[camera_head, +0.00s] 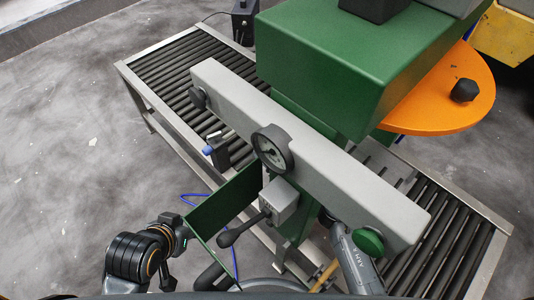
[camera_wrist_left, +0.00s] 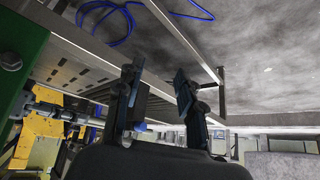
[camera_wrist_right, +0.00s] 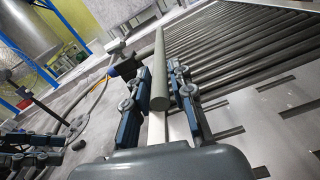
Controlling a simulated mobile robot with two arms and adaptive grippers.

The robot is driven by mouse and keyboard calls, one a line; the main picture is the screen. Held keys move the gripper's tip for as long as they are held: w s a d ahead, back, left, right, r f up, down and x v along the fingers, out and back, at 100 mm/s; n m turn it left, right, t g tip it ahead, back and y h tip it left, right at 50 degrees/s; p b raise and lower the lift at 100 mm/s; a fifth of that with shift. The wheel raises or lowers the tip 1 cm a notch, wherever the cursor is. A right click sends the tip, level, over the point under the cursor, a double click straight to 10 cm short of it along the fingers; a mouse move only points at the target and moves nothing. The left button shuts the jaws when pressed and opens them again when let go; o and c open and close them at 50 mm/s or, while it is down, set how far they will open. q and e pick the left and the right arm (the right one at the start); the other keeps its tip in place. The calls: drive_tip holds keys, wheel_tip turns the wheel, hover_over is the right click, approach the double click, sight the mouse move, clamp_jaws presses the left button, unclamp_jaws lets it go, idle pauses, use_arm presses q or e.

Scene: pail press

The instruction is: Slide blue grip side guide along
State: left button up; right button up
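A small dark bracket (camera_head: 217,152) with a blue grip (camera_head: 208,150) sits at the near edge of the roller conveyor in the head view, left of the dial. My left gripper (camera_wrist_left: 157,80) is open and empty in the left wrist view; its fingers are hidden in the head view. In the right wrist view the fingers of my right gripper (camera_wrist_right: 162,72) stand either side of a round grey bar (camera_wrist_right: 160,60), its blunt end facing the camera. I cannot tell whether they clamp it. The right fingers are hidden in the head view.
The roller conveyor (camera_head: 165,70) runs under a green press (camera_head: 345,60) with a grey crossbeam (camera_head: 330,165) and dial (camera_head: 272,148). A green panel (camera_head: 225,207) and black-handled lever box (camera_head: 280,200) stand near my left arm. Blue cable (camera_wrist_left: 118,18) lies on the floor.

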clamp_jaws()
